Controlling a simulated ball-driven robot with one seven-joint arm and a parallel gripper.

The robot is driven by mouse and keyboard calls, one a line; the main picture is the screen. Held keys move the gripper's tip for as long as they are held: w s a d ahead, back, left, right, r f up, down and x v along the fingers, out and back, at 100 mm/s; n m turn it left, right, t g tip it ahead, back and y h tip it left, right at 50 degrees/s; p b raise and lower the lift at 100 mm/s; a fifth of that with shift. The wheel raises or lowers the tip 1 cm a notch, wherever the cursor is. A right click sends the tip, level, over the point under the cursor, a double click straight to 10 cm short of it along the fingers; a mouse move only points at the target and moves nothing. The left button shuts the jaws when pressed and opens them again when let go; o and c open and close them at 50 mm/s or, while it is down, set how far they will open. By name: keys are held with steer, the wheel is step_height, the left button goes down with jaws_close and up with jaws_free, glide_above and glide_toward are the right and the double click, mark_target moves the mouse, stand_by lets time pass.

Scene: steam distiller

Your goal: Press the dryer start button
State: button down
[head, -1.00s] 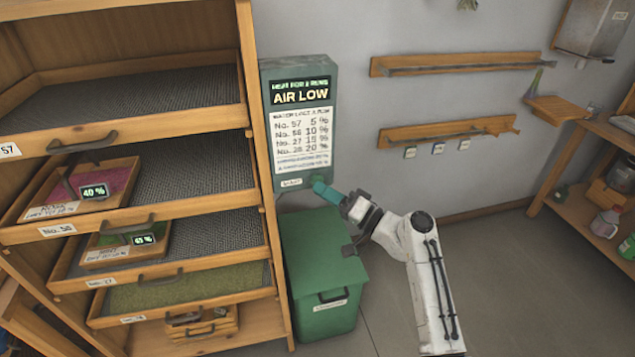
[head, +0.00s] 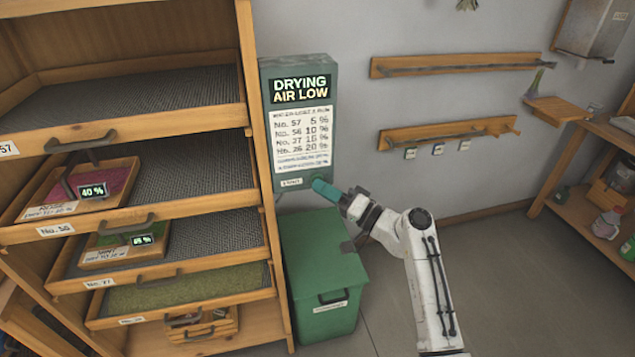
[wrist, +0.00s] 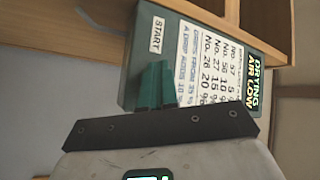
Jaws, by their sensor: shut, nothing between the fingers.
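The dryer control box (head: 300,78) is a grey-green panel on the wall beside the wooden drying cabinet. Its display (head: 300,90) reads "DRYING AIR LOW". A small START label (head: 291,182) sits at its lower edge, and shows in the wrist view (wrist: 157,35). My gripper (head: 318,186) has teal fingers, shut and empty, with the tips at the lower right of the box by the label. In the wrist view the fingers (wrist: 158,85) reach to the box face near the label. The start button itself is hidden behind the fingertips; I cannot tell whether they touch it.
The drying cabinet (head: 262,170) has several mesh drawers, two holding small trays with 40 % and 65 % readouts. A green lidded bin (head: 325,265) stands below the box. Wall rails (head: 450,63) and a wooden shelf (head: 600,130) are to the right. The floor at right is clear.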

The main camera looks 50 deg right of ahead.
steer(key=shift+s+a, duration=0.1)
stand_by(0.3)
steer(key=shift+s+a, duration=0.4)
steer(key=shift+s, duration=0.2)
steer(key=shift+s, duration=0.1)
steer(key=shift+s+a, duration=0.7)
steer(key=shift+s, duration=0.3)
steer(key=shift+s+a, duration=0.7)
steer(key=shift+s, duration=0.3)
